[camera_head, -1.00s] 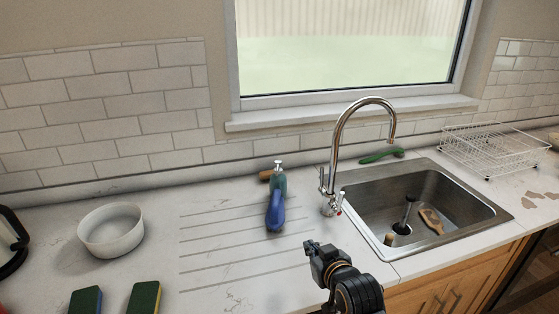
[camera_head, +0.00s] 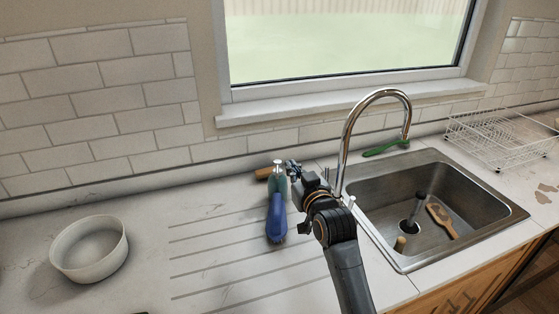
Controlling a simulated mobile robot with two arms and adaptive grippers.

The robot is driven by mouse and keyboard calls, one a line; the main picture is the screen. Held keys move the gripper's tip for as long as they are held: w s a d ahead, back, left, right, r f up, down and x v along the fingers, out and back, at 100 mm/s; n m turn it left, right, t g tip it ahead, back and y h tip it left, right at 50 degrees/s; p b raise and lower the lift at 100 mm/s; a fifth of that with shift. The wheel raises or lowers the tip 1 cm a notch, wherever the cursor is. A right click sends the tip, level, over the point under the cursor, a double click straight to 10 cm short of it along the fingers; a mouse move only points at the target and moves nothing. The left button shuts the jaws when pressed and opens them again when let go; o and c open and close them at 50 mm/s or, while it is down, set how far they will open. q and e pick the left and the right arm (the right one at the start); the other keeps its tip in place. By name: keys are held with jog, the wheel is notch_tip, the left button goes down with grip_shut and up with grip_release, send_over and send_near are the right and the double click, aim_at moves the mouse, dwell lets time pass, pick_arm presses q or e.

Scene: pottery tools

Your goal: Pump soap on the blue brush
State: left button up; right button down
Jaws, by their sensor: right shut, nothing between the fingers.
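The blue brush (camera_head: 277,216) lies on the grooved drainboard, left of the sink. A teal soap bottle (camera_head: 278,182) with a white pump top (camera_head: 278,164) stands upright just behind it, its lower part hidden by the brush. My right gripper (camera_head: 292,168) is shut and empty, close to the right side of the pump top; I cannot tell whether it touches the bottle. My right arm comes up from the bottom, right of the brush. My left gripper is not in view.
A chrome faucet (camera_head: 345,150) rises just right of my right gripper. The sink (camera_head: 480,207) holds a wooden brush (camera_head: 441,220) and other tools. A green brush (camera_head: 386,148) lies behind it. A white bowl (camera_head: 89,249) stands at left; a wire rack (camera_head: 500,138) is at right.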

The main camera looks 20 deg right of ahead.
jog(key=w+f+p, duration=0.1)
jog(key=w, duration=0.2)
jog(key=w+f+p, duration=0.1)
jog(key=w+f, duration=0.1)
jog(key=w, duration=0.2)
jog(key=w+f+p, duration=0.1)
jog(key=w+f, duration=0.1)
jog(key=w, duration=0.2)
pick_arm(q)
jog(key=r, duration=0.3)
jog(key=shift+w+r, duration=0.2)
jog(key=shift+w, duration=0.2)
